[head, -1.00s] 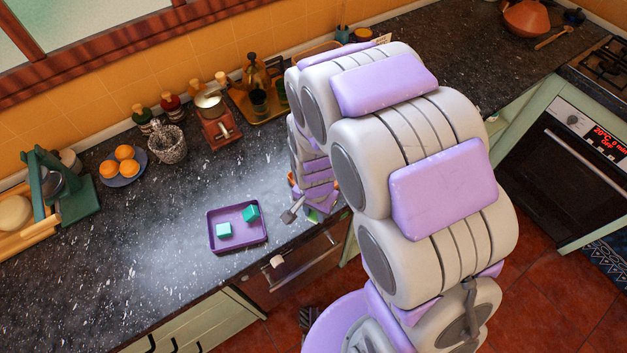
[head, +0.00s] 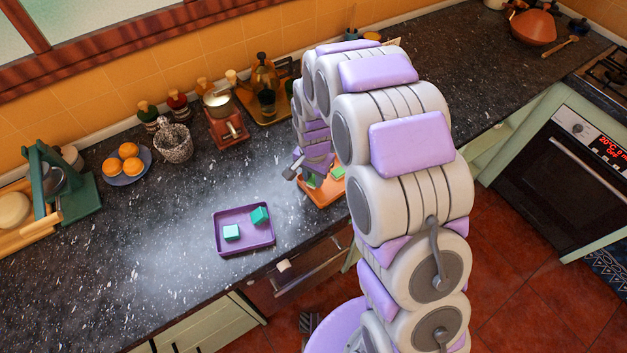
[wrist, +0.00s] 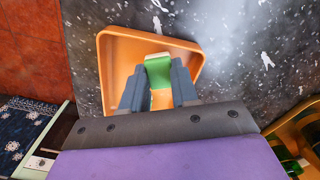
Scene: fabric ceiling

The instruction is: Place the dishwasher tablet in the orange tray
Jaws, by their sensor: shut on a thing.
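In the wrist view my gripper (wrist: 158,76) is shut on a green and white dishwasher tablet (wrist: 158,63), with a grey finger on each side of it. The tablet is over the inside of the orange tray (wrist: 118,50); I cannot tell whether it touches the tray floor. In the head view the orange tray (head: 322,196) sits near the counter's front edge, partly hidden by my arm. Green patches show at the tray beside my arm, and the fingertips are mostly hidden there.
A purple tray (head: 244,248) with two teal blocks (head: 260,215) lies left of the orange tray. A plate of oranges (head: 128,165), a mortar (head: 174,143) and a grinder (head: 225,128) stand farther back. The counter left of the purple tray is clear.

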